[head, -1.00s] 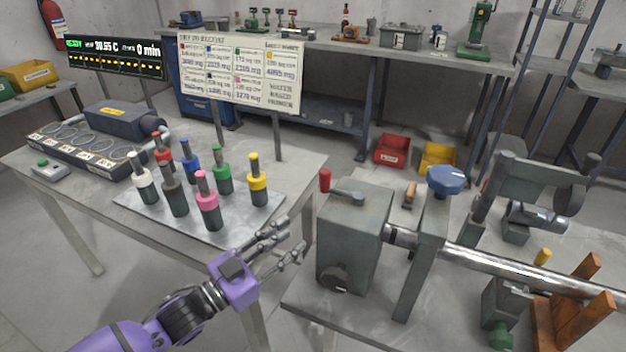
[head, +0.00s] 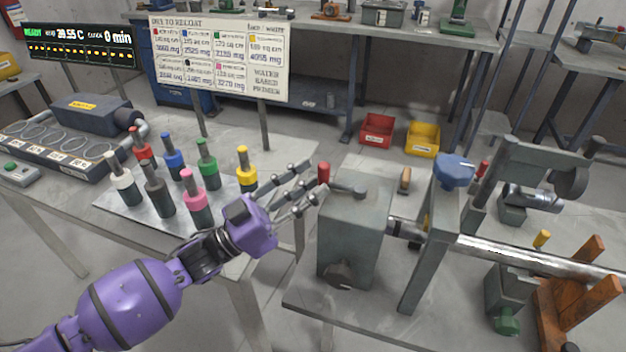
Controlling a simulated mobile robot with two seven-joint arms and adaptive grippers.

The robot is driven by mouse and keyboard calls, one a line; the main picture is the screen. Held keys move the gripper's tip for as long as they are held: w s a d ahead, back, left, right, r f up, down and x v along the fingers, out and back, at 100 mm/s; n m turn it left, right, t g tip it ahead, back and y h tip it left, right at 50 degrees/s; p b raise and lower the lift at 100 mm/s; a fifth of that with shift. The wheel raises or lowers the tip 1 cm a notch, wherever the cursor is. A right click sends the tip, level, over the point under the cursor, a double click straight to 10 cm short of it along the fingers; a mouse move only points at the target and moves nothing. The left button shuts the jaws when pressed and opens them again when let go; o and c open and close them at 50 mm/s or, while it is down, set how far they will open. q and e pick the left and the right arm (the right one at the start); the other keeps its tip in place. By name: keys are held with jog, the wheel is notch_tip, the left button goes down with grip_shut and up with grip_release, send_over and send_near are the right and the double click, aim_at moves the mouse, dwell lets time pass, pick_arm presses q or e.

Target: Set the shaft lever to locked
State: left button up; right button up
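The shaft lever, a grey arm with a red knob (head: 323,172), sits on top of the grey gearbox block (head: 352,238). The lever points left from its pivot, and its knob stands over the block's left edge. My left gripper (head: 312,182) is open, its fingers spread just left of the red knob. I cannot tell whether a fingertip touches it. A steel shaft (head: 530,254) runs right from the block through an upright with a blue knob (head: 454,172). My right gripper is out of view.
Several colored bottles stand on a metal tray (head: 128,220) on the left table. A sign board (head: 220,58) stands behind them. A wooden-handled tool (head: 405,180) lies behind the block.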

pick_arm(q)
jog(key=shift+w+d+r, duration=0.2)
jog(key=shift+d+r, duration=0.1)
jog(key=shift+d, duration=0.3)
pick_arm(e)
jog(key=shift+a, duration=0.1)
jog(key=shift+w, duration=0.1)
pick_arm(q)
jog(key=shift+a, duration=0.1)
grip_shut()
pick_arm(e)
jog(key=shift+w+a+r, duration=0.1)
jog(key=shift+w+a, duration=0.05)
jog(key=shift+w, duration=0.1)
